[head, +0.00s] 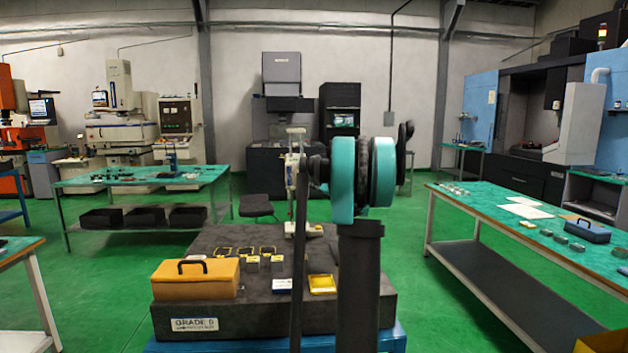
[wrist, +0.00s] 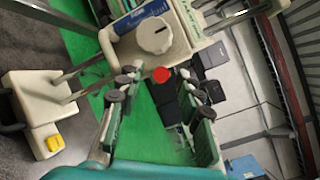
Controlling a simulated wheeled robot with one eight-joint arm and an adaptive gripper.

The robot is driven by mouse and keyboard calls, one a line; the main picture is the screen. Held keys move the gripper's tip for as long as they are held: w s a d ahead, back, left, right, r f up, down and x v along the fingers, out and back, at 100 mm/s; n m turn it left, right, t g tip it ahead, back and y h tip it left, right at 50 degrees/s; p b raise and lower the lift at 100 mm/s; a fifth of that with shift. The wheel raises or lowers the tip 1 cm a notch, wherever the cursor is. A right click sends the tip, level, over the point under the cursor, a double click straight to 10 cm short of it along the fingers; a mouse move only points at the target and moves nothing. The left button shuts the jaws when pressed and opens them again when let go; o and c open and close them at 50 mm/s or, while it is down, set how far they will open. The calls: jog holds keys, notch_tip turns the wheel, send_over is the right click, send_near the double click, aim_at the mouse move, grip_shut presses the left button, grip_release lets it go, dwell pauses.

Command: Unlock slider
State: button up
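A tall height gauge (head: 293,165) stands upright on the dark stone plate (head: 230,325) in the head view, partly covered by my arm. In the wrist view its cream slider (wrist: 180,48) sits on steel columns at the top. The slider carries a pale round knob (wrist: 155,38) and a red round part (wrist: 162,74). The knob's locked or unlocked state cannot be told. My gripper (wrist: 158,97) is open, with its two fingers spread apart and nothing between them. The fingertips point towards the slider, and contact is not visible. In the head view my arm hides most of my gripper.
The gauge's cream base (wrist: 38,105) with a yellow part is at left in the wrist view. An orange case (head: 195,280), small blocks and a yellow tray (head: 322,284) lie on the plate. Green-topped benches (head: 480,207) stand either side, with open green floor between.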

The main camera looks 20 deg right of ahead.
grip_shut()
dwell(0.3)
jog(key=shift+r, duration=0.1)
jog(key=shift+w+d+r+m+g, duration=0.1)
jog(key=shift+w+r+m+g, duration=0.4)
jog(key=shift+g, duration=0.6)
jog(key=shift+w+d+r+m+g, duration=0.1)
jog(key=shift+w+r+m+g, duration=0.2)
jog(key=shift+r+g, duration=0.6)
jog(key=shift+w+d+r+m+g, duration=0.1)
jog(key=shift+w+r+m+g, duration=0.35)
jog(key=shift+g, duration=0.85)
jog(key=shift+s+f, duration=0.1)
jog(key=shift+s, duration=0.05)
